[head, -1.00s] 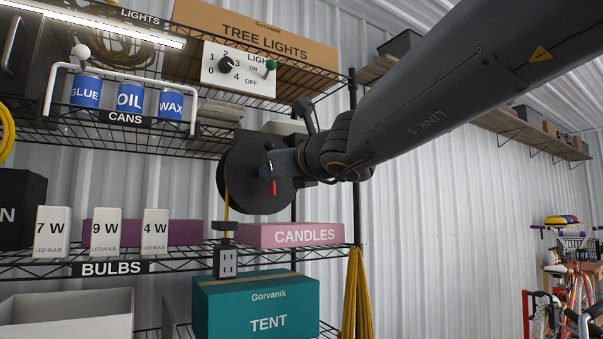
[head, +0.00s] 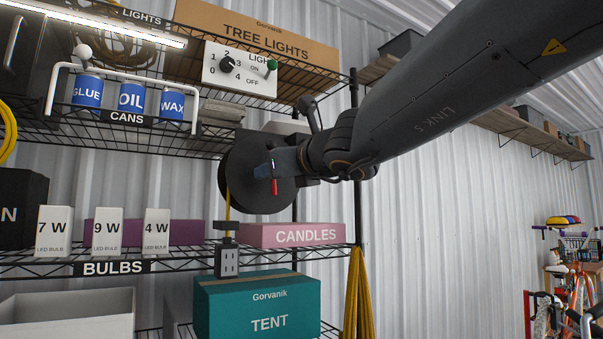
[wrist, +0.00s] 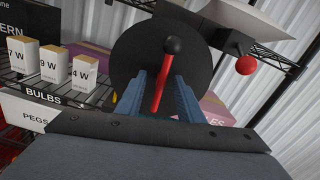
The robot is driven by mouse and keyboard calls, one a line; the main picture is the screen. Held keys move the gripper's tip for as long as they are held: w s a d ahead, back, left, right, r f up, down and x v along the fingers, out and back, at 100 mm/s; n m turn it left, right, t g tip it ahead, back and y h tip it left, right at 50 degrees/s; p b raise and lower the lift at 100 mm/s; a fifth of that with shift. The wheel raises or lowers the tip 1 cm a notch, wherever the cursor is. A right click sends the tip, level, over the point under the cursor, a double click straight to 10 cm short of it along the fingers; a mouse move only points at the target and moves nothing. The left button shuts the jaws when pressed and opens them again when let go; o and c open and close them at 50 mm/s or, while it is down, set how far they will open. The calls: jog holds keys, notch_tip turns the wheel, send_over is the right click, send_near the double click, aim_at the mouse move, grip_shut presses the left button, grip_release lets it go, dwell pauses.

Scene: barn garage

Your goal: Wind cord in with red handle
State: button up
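The black cord reel (head: 240,185) hangs at the shelf's right part. Its red handle (head: 274,187) is a crank arm on the front face; in the wrist view the red handle (wrist: 161,92) runs up to a black knob (wrist: 172,46). My gripper (head: 268,170) is at the reel's face and hides part of the handle. In the wrist view my gripper (wrist: 162,88) has its blue fingers apart, one on each side of the red arm. Contact cannot be told. The yellow cord (head: 227,202) hangs from the reel to a black socket block (head: 229,262).
A red ball knob (wrist: 246,65) is right of the reel in the wrist view. The pink candles box (head: 300,236) and teal tent box (head: 262,306) are below. The lights switch panel (head: 240,69) is above. Bulb boxes (head: 107,232) stand left. Space right of the shelf is open.

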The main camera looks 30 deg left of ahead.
jog(key=b+v, duration=0.1)
jog(key=v, duration=0.6)
jog(key=shift+s, duration=0.1)
